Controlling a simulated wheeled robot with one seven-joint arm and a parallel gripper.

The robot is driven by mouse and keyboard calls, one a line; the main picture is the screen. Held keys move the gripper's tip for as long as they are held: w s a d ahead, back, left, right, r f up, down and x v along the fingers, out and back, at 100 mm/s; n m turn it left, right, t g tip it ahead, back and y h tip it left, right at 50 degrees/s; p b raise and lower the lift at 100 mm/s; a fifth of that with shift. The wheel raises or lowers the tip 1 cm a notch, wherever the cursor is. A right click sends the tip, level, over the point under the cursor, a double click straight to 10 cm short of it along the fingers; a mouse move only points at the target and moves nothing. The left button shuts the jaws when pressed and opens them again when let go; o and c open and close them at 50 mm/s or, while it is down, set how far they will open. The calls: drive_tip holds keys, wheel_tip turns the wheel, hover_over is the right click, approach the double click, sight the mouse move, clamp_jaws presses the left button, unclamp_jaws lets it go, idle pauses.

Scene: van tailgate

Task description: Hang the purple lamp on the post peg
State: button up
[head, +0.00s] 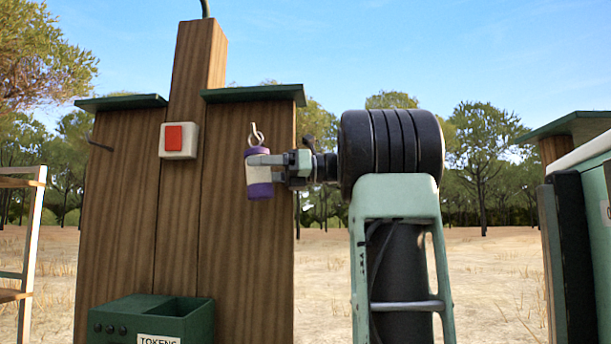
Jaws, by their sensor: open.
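The purple lamp (259,188) is upright in front of the right-hand wooden board of the post. It has a pale middle band and a light metal loop (257,138) on top. A small pale tip shows at the loop's top, but I cannot tell for sure whether the loop is over a peg. My gripper (262,160) reaches in from the right at the lamp's upper body. Its jaws are open, with a pale finger across the lamp's front; the other finger is not clear. A dark peg (100,146) sticks out at the left board's edge.
The wooden post (190,75) carries a red button on a white box (179,140). A green token box (150,318) is at its foot. Shelves (22,240) stand at far left, and a green-topped structure (575,215) at far right. Dry open ground lies behind.

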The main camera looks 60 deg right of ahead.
drive_tip(key=b+v, duration=0.2)
drive_tip(key=v, duration=1.1)
drive_tip(key=shift+s+b, duration=0.15)
drive_tip(key=shift+b, duration=0.15)
drive_tip(key=shift+d, duration=0.1)
